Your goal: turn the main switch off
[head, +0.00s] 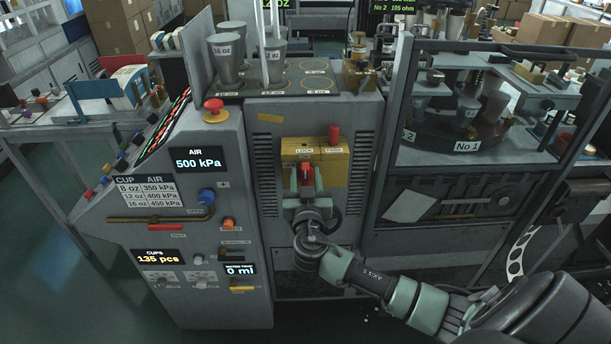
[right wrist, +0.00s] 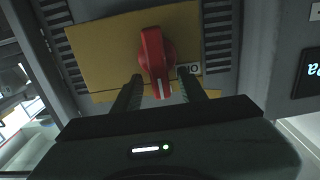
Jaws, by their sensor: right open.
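The main switch is a red rotary knob (right wrist: 152,50) on a yellow plate (right wrist: 100,50). In the head view the knob (head: 305,172) shows on the front of the grey machine, below a "LOCK" label. My right gripper (right wrist: 160,88) is open, with one finger on each side of the knob's lower end in the wrist view. I cannot tell whether the fingers touch it. A white mark on the knob's handle points toward the gripper, and an "ON" label (right wrist: 189,70) is partly hidden beside it. In the head view my right gripper (head: 305,190) covers the plate's lower part. My left gripper is not in view.
A red push button (head: 213,105) and a "500 kPa" display (head: 199,162) are on the panel to the left. Cups (head: 227,58) stand on the machine's top.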

